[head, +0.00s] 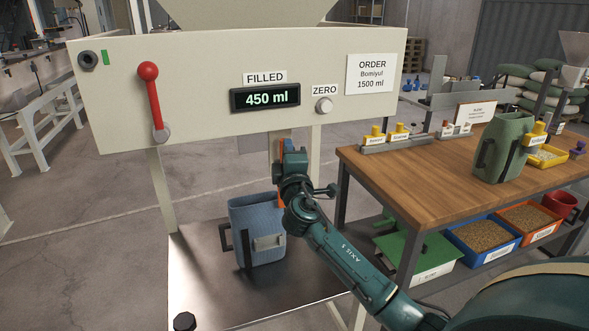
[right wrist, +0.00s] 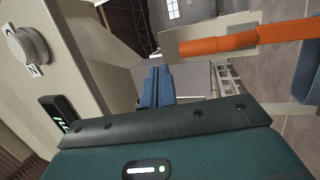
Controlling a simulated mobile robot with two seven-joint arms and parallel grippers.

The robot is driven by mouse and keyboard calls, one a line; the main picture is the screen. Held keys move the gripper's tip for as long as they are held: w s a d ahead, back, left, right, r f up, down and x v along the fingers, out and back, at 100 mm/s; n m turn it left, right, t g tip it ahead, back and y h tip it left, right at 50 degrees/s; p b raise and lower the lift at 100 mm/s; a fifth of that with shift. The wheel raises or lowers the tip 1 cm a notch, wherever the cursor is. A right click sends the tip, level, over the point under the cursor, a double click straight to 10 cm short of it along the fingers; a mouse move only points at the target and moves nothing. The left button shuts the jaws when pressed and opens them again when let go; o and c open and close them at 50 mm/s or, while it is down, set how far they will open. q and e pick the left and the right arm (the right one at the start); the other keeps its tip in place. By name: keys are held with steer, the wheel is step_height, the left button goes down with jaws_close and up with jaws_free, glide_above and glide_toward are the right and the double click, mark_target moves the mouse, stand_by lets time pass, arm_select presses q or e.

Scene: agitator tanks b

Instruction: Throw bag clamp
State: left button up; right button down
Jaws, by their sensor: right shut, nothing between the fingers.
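The bag clamp appears to be the orange-handled lever (right wrist: 216,46) in the right wrist view, fixed on a pale plate. In the head view only an orange sliver (head: 281,186) shows beside my right gripper; the rest is hidden behind my arm. My right gripper (head: 291,148) is shut and empty, raised in front of the filler's spout post. Its closed blue fingers (right wrist: 157,86) lie to the left of and below the orange handle, and a gap shows between them. A blue bag (head: 258,232) stands upright on the metal platform below. My left gripper is not in view.
The filling machine's panel (head: 225,70) has a red lever (head: 152,100), a display reading 450 ml, a ZERO knob (head: 324,105) and a 1500 ml order. A wooden table (head: 430,165) stands right, with a green bag (head: 503,148). The metal platform (head: 200,270) is bare left of the blue bag.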

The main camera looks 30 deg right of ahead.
steer(key=s+a+r, duration=0.2)
steer(key=s+a, duration=0.2)
steer(key=s, duration=0.5)
steer(key=shift+s+a+f, duration=0.1)
steer(key=shift+f, duration=0.05)
steer(key=s+a+f+m+g+y+p, duration=0.1)
steer(key=s+a+f+g+y, duration=0.2)
steer(key=f, duration=0.7)
steer(key=s+a+f+m+g+y+p, duration=0.1)
steer(key=s+a+f+y, duration=0.2)
steer(key=a+f+y, duration=0.5)
steer(key=s+a+f+m+g, duration=0.2)
steer(key=s+a+f+m, duration=0.1)
steer(key=s+f, duration=0.4)
steer(key=s+a+f+m+g+y, duration=0.1)
steer(key=s+a+f+m+g, duration=0.1)
steer(key=s+a+f+m, duration=0.2)
steer(key=s+f, duration=0.3)
steer(key=s, duration=0.3)
steer(key=shift+a+p, duration=0.25)
steer(key=shift+p, duration=0.15)
steer(key=shift+s+d+f+m, duration=0.1)
steer(key=shift+s+f+m, duration=0.05)
steer(key=shift+m, duration=0.15)
